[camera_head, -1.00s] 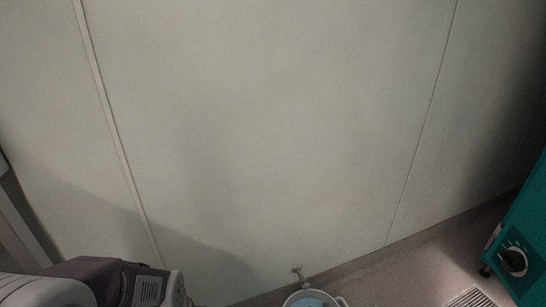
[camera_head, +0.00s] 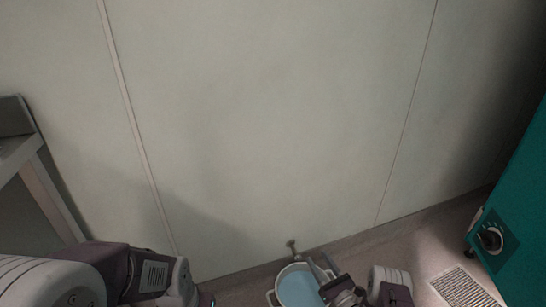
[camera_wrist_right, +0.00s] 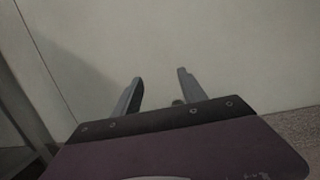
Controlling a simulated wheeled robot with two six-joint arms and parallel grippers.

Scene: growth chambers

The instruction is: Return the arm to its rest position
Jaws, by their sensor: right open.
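My right gripper (camera_head: 321,260) shows at the bottom of the head view, over the right part of a round container with pale blue inside. Its jaws are open. In the right wrist view my right gripper (camera_wrist_right: 159,77) has its two grey fingers spread apart, with nothing between them but the pale wall beyond. My left arm (camera_head: 140,273) comes in at the lower left of the head view, and its gripper is out of the picture.
The white-rimmed container (camera_head: 297,285) stands on the floor near the wall (camera_head: 270,130). A teal cabinet with a dial (camera_head: 490,238) is at the right, by a floor grate (camera_head: 466,288). A grey frame (camera_head: 45,190) stands at the left.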

